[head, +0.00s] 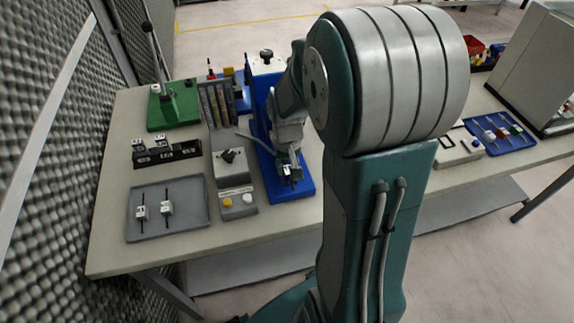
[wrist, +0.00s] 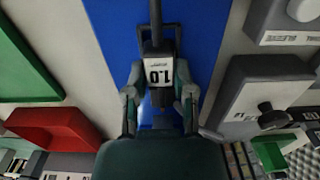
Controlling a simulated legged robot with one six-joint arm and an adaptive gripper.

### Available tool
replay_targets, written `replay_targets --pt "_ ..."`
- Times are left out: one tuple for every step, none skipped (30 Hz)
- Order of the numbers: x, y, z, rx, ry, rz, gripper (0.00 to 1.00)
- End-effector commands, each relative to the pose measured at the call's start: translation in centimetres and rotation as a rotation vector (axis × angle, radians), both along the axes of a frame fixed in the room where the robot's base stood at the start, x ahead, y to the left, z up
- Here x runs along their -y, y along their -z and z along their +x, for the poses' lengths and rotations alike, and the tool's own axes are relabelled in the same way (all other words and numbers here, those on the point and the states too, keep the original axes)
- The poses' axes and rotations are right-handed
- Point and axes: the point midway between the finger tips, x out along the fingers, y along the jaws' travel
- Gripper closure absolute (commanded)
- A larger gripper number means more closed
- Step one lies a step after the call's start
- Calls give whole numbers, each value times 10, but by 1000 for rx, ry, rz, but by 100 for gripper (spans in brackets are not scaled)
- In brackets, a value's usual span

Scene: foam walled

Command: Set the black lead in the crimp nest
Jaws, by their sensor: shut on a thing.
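My gripper (head: 289,165) is over the front part of the blue press base (head: 306,187) in the head view. In the wrist view my gripper (wrist: 158,103) is shut on a block with a white label reading 1.0 (wrist: 158,72). A thin black lead (wrist: 155,14) runs from this block toward the top of the picture, over the blue base. The held piece is small and partly hidden by the fingers in the head view. I cannot make out the crimp nest, or whether the piece touches the base.
A grey box with a black knob (head: 229,155) and a button box (head: 238,211) stand just left of the base. A black block rack (head: 166,153) and green hand press (head: 174,112) stand behind.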

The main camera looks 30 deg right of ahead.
Motion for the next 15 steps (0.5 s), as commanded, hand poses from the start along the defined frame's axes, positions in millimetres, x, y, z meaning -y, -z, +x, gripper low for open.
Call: replay_targets --pt "0 1 0 -1 0 0 100" --pt "0 1 0 -1 0 0 100" --pt "0 2 0 -1 0 0 100" --pt "0 3 0 -1 0 0 100" --pt "0 4 0 -1 0 0 100" --pt "0 4 0 0 0 0 100" --pt "0 5 0 0 0 0 100" --pt "0 6 0 0 0 0 100" --pt "0 7 0 -1 0 0 100" --pt "0 6 0 0 0 0 54" --pt "0 6 0 0 0 0 40" --pt "0 6 0 0 0 0 27" --pt "0 6 0 0 0 0 27" --pt "0 6 0 0 0 0 27" --pt "0 6 0 0 0 0 27"
